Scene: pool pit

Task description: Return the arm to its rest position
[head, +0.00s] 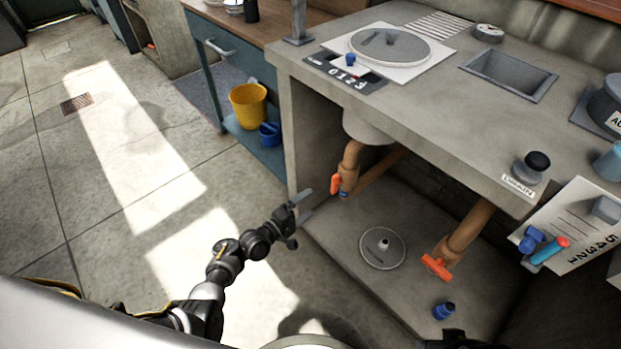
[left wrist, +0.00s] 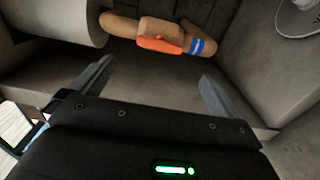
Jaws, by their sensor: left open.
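My left arm reaches in from the lower left in the head view. Its gripper (head: 304,204) is open and empty, at the front left edge of the open space under the counter. In the left wrist view the two fingers of the left gripper (left wrist: 157,84) are spread with nothing between them. Beyond them is a brown pipe (left wrist: 118,25) with an orange valve handle (left wrist: 160,44) and a blue band. The same orange handle (head: 335,184) shows just right of the gripper in the head view, apart from it. My right gripper does not show.
The concrete counter (head: 440,105) overhangs the gripper's right side. Below are a round drain plate (head: 382,248), a second orange handle (head: 436,267) and a blue cap (head: 443,311). A yellow bucket (head: 248,105) stands on a low shelf behind. The tiled floor (head: 110,235) to the left is clear.

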